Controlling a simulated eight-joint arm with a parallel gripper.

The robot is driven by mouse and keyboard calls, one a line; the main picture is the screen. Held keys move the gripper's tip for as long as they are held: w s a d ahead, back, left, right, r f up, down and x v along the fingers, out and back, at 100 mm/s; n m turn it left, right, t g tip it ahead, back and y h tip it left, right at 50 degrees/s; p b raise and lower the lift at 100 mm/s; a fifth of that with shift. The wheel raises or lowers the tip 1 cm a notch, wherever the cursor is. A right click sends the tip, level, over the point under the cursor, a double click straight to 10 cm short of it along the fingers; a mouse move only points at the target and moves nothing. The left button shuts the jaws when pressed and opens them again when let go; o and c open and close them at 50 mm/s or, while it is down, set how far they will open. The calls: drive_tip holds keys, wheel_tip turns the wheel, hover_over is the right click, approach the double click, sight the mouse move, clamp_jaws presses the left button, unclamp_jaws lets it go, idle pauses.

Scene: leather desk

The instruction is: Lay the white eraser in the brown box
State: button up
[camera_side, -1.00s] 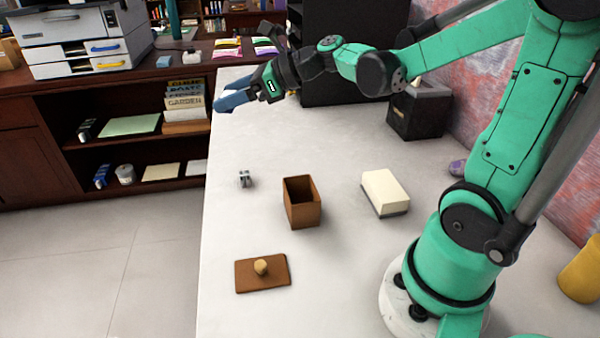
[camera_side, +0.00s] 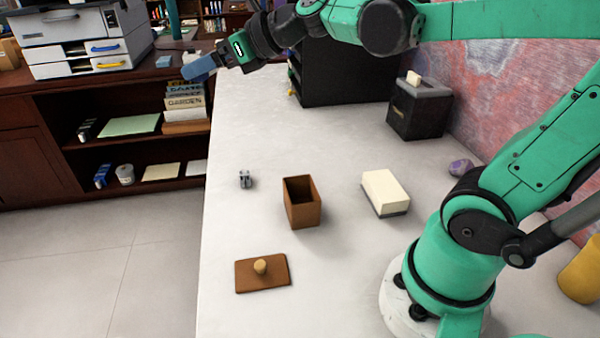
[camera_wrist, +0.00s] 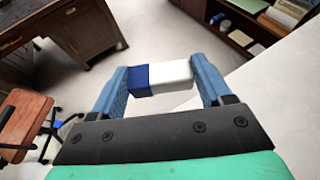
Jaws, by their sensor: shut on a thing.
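My gripper (camera_wrist: 161,82) is shut on the white eraser (camera_wrist: 178,73), which has a dark blue sleeve on one end, in the wrist view. In the side view my gripper (camera_side: 192,68) is up at the far left edge of the desk, well away from the box, and the eraser is hardly visible there. The brown box (camera_side: 303,213) stands open at the top in the middle of the white desk. A brown lid with a round knob (camera_side: 262,280) lies flat in front of it.
A white block with a grey base (camera_side: 384,190) stands right of the box. A small grey metal item (camera_side: 246,179) lies left of it. A black box (camera_side: 419,108) and a purple stone (camera_side: 460,167) are at the right. Bare desk surrounds the brown box.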

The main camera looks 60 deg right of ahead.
drive_tip(key=shift+r, duration=0.6)
drive_tip(key=s+d+f, duration=0.4)
drive_tip(key=s, duration=0.2)
drive_tip(key=s+d+f, duration=0.4)
drive_tip(key=s, duration=0.3)
drive_tip(key=shift+w+f, duration=0.2)
drive_tip(key=shift+f, duration=2.5)
